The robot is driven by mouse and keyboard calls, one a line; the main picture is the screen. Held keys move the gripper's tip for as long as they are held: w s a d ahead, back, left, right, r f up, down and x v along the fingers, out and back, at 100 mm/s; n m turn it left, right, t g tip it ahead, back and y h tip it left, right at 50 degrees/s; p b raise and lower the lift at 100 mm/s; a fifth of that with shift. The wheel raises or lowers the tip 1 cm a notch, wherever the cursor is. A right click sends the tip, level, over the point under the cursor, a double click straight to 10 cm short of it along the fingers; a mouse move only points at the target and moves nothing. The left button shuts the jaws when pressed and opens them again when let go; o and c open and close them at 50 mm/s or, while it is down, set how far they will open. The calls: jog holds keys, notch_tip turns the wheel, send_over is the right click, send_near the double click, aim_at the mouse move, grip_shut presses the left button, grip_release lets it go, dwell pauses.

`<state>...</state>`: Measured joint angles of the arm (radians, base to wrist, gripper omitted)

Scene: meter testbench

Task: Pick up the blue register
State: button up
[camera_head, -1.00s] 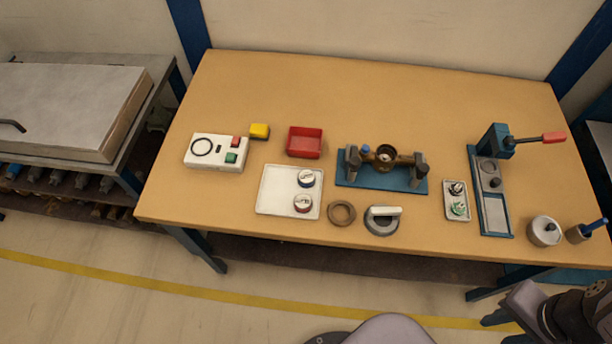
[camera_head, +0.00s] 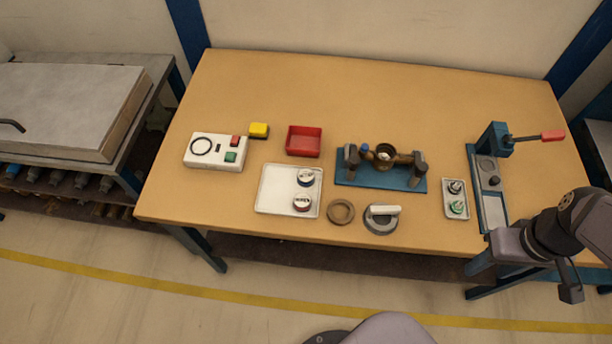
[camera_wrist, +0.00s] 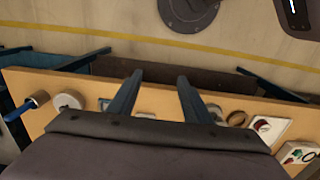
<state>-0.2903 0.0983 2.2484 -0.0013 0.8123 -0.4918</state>
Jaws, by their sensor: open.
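The blue register (camera_head: 306,177) is a small round white-topped piece with a blue rim. It sits at the upper right of the white tray (camera_head: 272,190) in the head view. A second register with a dark red rim (camera_head: 302,203) sits just below it on the same tray. My gripper (camera_wrist: 160,77) shows in the wrist view with two dark blue fingers spread apart and nothing between them. In the head view my arm is at the table's right front corner, far right of the tray. I cannot make out the blue register in the wrist view.
A blue fixture (camera_head: 380,178), a small parts tray (camera_head: 456,199) and a lever press (camera_head: 492,140) stand further right.

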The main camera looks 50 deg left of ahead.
jog(key=w+a+n, duration=0.3)
jog(key=a+n, duration=0.5)
jog(key=a, duration=0.3)
jog(key=n+t+b, duration=0.1)
jog(key=n+b, duration=0.1)
jog(key=n, duration=2.1)
send_over(306, 175)
jog(key=s+d, duration=0.1)
notch_tip(306, 175, down, 5)
jog(key=shift+d+f, duration=0.1)
jog(key=shift+s+a+n+y, duration=0.1)
jog(key=shift+a+n+y, duration=0.2)
jog(key=shift+a, duration=0.05)
jog(key=shift+w+a+f+p, duration=0.15)
jog(key=shift+f+p, duration=0.4)
jog(key=shift+f, duration=0.6)
jog(key=shift+w+f+p, duration=0.2)
jog(key=shift+f+p, duration=0.3)
jog(key=shift+f, duration=0.7)
jog(key=shift+w+a+f+p, duration=0.15)
jog(key=shift+f+p, duration=0.4)
jog(key=shift+f, duration=0.6)
jog(key=shift+d, duration=0.1)
jog(key=c, duration=0.8)
